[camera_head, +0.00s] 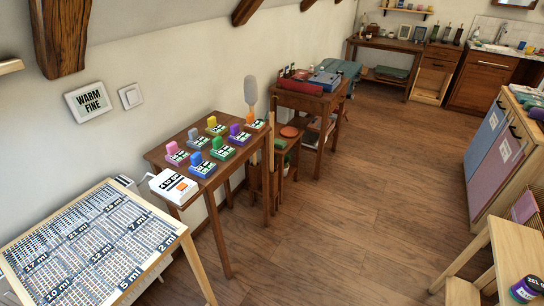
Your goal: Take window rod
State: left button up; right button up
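I cannot make out a window rod for certain in the head view. A thin, light wooden upright piece (271,140) shows at the right end of the brown table, but I cannot tell what it is. Neither of my grippers is in view.
A brown table (162,155) with several colored blocks and a white box (173,187) stands along the left wall. A chart-topped table (90,245) is at front left. Cabinets (500,150) and a pale wooden table (518,245) are at right. The middle floor (350,220) is clear.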

aim_at(271, 114)
jog(key=z, duration=0.95)
jog(key=i, duration=3.8)
jog(key=u, duration=2.5)
